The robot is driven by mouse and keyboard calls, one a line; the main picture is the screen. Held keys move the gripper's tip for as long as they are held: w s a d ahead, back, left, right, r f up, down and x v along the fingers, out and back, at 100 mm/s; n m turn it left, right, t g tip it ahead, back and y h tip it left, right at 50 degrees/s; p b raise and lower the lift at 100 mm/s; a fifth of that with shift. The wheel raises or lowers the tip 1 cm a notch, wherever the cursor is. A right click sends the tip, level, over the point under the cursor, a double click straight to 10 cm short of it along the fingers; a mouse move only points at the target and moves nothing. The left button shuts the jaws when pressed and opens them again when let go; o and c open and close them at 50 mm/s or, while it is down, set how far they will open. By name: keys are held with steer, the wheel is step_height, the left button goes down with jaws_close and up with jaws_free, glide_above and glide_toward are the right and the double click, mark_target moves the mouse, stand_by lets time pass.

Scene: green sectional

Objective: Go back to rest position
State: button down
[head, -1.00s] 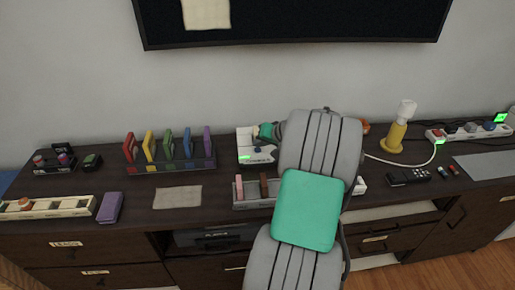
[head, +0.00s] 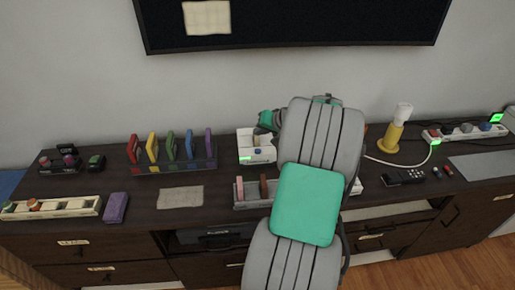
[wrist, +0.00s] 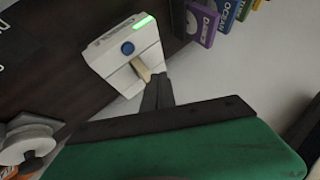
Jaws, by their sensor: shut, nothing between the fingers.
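My gripper (head: 264,133) is over the back of the dark cabinet top, just above the white device. In the wrist view my gripper's dark fingers (wrist: 158,92) are together, with nothing held between them. The white device (head: 247,155) has a lit green strip and a round blue button. In the wrist view the white device (wrist: 112,62) lies just beyond the fingertips, with a beige tab near them. I cannot tell whether the fingertips touch the tab. My arm hides part of the cabinet top right of the device.
A rack of coloured cases (head: 172,168) stands to the left. A grey tray (head: 250,203) is in front of the device. A yellow lamp (head: 391,138) and a power strip (head: 465,134) are to the right. The TV (head: 300,22) hangs above, with clear wall below it.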

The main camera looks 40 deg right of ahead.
steer(key=s+a+r+n+g+p, duration=0.1)
steer(key=a+r+n+g, duration=0.15)
steer(key=a, duration=0.95)
steer(key=s+a+r+n+g, duration=0.1)
steer(key=a+r+n, duration=0.15)
steer(key=a, duration=0.85)
steer(key=s+a+n+g+p, duration=0.1)
steer(key=s+a+n+g, duration=0.1)
steer(key=s+a, duration=1)
steer(key=shift+s+a+n, duration=0.3)
steer(key=shift+s+n, duration=0.3)
steer(key=shift+n, duration=0.2)
